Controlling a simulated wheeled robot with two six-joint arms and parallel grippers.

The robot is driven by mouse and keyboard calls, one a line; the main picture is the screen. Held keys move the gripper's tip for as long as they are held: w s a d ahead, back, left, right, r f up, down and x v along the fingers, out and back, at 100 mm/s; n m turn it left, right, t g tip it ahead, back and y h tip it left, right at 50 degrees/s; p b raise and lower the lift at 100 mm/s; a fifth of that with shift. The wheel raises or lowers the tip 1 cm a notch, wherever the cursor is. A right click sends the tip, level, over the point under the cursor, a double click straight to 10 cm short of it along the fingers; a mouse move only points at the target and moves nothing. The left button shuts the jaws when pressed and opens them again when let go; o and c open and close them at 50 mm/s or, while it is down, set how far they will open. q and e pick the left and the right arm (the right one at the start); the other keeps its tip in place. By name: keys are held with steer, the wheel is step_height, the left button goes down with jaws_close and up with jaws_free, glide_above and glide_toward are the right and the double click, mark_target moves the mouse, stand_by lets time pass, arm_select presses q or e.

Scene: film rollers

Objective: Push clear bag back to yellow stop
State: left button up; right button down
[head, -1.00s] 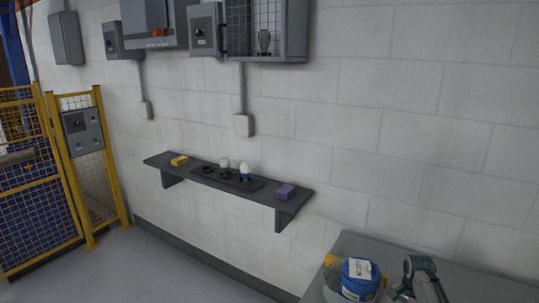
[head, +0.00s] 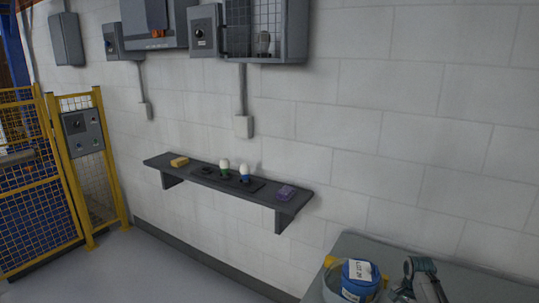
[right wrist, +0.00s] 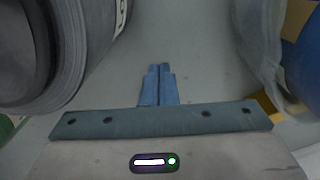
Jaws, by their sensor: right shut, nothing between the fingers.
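At the bottom right of the head view, a clear bag (head: 332,290) shows beside a blue roll (head: 361,287) with a white label; I cannot tell how much of the roll is inside it. A yellow piece (head: 329,261), perhaps the stop, shows at the bag's far left edge. My right gripper (head: 424,285) seems to be the grey-teal form just right of the roll. In the right wrist view my right gripper (right wrist: 158,70) has its blue fingers together and empty. Clear plastic (right wrist: 250,45) and the blue roll (right wrist: 304,45) are at its right, apart from the fingertips. My left gripper is out of view.
In the wrist view a large grey roll (right wrist: 55,50) stands close at left. The grey table (head: 480,275) is clear toward the right. A wall shelf (head: 290,208) holds a yellow block (head: 180,162), a purple block (head: 285,192) and white-topped items. A yellow-framed fence (head: 40,185) stands at far left.

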steer(key=shift+w+a, duration=0.1)
stand_by(0.6)
steer(key=shift+w+a+b, duration=1.25)
steer(key=shift+w+a, duration=0.45)
steer(key=shift+a, duration=0.15)
steer(key=shift+w+a+b, duration=1.2)
steer(key=shift+w+a, duration=0.05)
steer(key=shift+a, duration=0.05)
steer(key=shift+s+d+r+p, duration=0.1)
steer(key=shift+s+d+p, duration=0.25)
steer(key=shift+p, duration=0.4)
steer(key=shift+s+d+p, duration=0.75)
steer(key=shift+d+p, duration=0.05)
steer(key=shift+p, duration=0.45)
steer(key=shift+s+d+p, duration=0.3)
steer(key=shift+d+p, duration=0.05)
steer(key=shift+p, duration=0.05)
steer(key=shift+d, duration=0.1)
